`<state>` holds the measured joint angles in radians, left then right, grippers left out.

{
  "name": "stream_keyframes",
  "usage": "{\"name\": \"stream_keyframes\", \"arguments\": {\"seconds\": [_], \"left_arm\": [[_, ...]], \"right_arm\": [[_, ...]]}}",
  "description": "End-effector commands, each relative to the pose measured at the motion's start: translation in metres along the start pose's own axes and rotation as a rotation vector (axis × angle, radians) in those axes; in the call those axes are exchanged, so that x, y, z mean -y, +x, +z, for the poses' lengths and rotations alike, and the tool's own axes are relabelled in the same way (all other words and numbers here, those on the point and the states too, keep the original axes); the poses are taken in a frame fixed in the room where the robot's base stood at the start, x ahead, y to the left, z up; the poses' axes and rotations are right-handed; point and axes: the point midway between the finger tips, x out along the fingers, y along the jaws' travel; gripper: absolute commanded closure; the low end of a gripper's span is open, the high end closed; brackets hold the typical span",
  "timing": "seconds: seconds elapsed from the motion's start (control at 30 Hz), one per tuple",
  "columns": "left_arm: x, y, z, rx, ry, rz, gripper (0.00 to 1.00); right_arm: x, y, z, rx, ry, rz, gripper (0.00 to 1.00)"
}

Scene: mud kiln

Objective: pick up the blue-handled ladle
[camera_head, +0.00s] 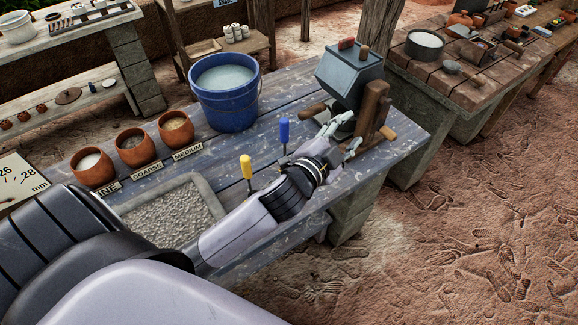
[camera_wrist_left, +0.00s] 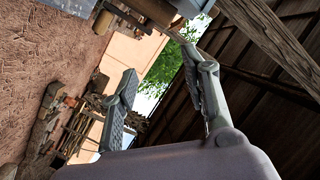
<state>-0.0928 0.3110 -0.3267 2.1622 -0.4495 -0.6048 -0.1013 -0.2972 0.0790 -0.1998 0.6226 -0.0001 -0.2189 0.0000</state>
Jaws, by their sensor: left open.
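The blue-handled ladle (camera_head: 284,131) stands with its handle upright on the blue plank table, right of the blue bucket; its lower end is hidden behind my left arm. A similar yellow handle (camera_head: 246,167) stands nearer, to its left. My left gripper (camera_head: 348,132) is open, with nothing seen between its fingers. It is to the right of the blue handle, apart from it, beside the grey box device. In the left wrist view the fingers (camera_wrist_left: 158,75) are spread, and the ladle does not show there. My right gripper is not in view.
The blue bucket (camera_head: 226,104) of water stands behind the handles. The grey box device (camera_head: 348,76) with wooden handles is close to my left gripper. Clay pots (camera_head: 135,148) and a gravel tray (camera_head: 150,195) are at the left. Bare table lies between bucket and device.

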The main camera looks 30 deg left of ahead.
Motion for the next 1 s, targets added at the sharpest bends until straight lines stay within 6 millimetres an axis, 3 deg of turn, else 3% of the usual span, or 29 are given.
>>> {"name": "stream_keyframes", "arguments": {"seconds": [0.03, 0.1, 0.2, 0.3, 0.43, 0.57, 0.67, 0.77, 0.9, 0.97, 1.0], "left_arm": [[0.018, 0.013, -0.040, -0.151, 0.108, -0.054, 0.58], [0.032, 0.019, -0.095, -0.365, 0.268, -0.119, 0.58], [0.035, 0.013, -0.164, -0.659, 0.515, -0.188, 0.58], [0.021, -0.005, -0.211, -0.938, 0.781, -0.222, 0.58], [-0.012, -0.026, -0.232, -1.266, 1.152, -0.200, 0.58], [-0.039, -0.034, -0.204, -1.538, 1.539, -0.077, 0.58], [-0.039, -0.029, -0.157, -1.692, 1.831, 0.104, 0.58], [-0.014, -0.020, -0.099, -1.784, 2.091, 0.370, 0.58], [0.053, -0.013, -0.027, -1.796, 2.329, 0.816, 0.58], [0.084, -0.015, -0.004, -1.772, 2.376, 0.997, 0.58], [0.103, -0.018, 0.007, 1.726, -2.357, -1.086, 0.58]], "right_arm": [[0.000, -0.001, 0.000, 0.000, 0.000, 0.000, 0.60], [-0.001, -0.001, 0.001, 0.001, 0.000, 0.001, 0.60], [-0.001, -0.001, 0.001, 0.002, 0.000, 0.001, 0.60], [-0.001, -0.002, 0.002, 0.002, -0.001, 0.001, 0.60], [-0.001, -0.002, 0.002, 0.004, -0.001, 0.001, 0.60], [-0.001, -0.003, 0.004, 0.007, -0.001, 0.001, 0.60], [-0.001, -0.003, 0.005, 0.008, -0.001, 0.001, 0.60], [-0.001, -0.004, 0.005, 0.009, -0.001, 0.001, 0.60], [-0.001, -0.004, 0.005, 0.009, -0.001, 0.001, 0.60], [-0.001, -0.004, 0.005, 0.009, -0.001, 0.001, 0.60], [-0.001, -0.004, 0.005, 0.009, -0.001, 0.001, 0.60]]}}
